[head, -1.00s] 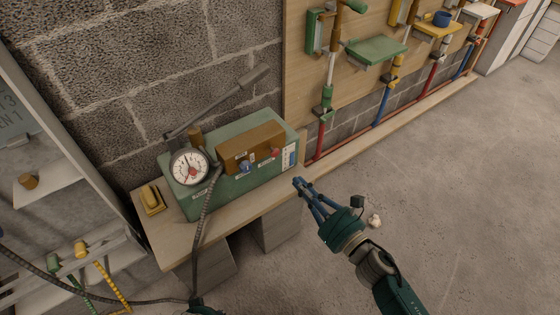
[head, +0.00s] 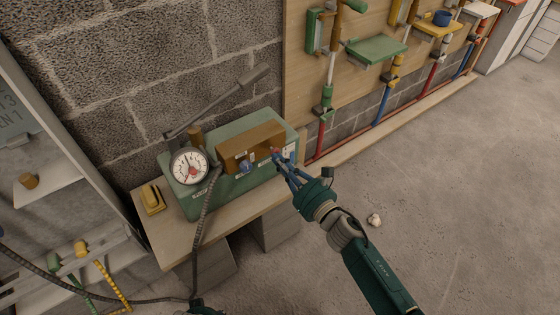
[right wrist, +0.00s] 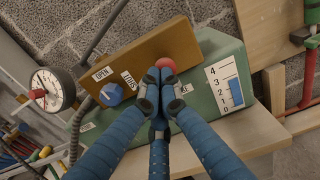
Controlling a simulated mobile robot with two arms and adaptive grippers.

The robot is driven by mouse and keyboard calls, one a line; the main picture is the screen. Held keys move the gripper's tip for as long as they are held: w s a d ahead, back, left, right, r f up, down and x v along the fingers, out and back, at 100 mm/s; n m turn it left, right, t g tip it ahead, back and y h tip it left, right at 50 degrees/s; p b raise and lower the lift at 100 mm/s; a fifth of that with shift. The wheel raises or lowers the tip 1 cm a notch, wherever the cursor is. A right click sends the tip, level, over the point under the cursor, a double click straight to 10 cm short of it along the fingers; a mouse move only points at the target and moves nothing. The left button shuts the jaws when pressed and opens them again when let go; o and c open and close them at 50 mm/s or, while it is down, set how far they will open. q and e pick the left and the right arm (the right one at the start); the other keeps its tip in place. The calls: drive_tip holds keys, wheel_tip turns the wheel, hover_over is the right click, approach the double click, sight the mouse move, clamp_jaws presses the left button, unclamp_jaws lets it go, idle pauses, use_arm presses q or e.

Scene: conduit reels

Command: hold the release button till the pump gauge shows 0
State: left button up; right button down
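The green pump box (head: 232,185) stands on a wooden bench with a brown block (head: 250,142) on top. Its round white gauge (head: 189,167) is at the left and also shows in the right wrist view (right wrist: 52,90); the needle's exact reading is too small to tell. The red button (right wrist: 166,63) is on the block's front, right of a blue knob (right wrist: 111,95) near an "OPEN" label. My right gripper (right wrist: 160,77) is shut, its blue fingertips together at the button's lower edge; whether they press it I cannot tell.
A pump lever (head: 218,104) slants up behind the box. A dark hose (head: 199,225) hangs from the gauge side. A yellow object (head: 152,200) lies on the bench's left end. A wall board with coloured pipes (head: 380,50) stands at right. The floor at right is mostly clear.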

use_arm(q)
drive_tip(key=r, duration=0.1)
drive_tip(key=w+r, duration=0.1)
drive_tip(key=w+r+b, duration=0.1)
drive_tip(key=r, duration=0.1)
drive_tip(key=shift+d, duration=0.25)
use_arm(e)
drive_tip(key=shift+x, duration=0.85)
drive_tip(key=shift+r, duration=0.25)
use_arm(q)
drive_tip(key=shift+f, duration=0.1)
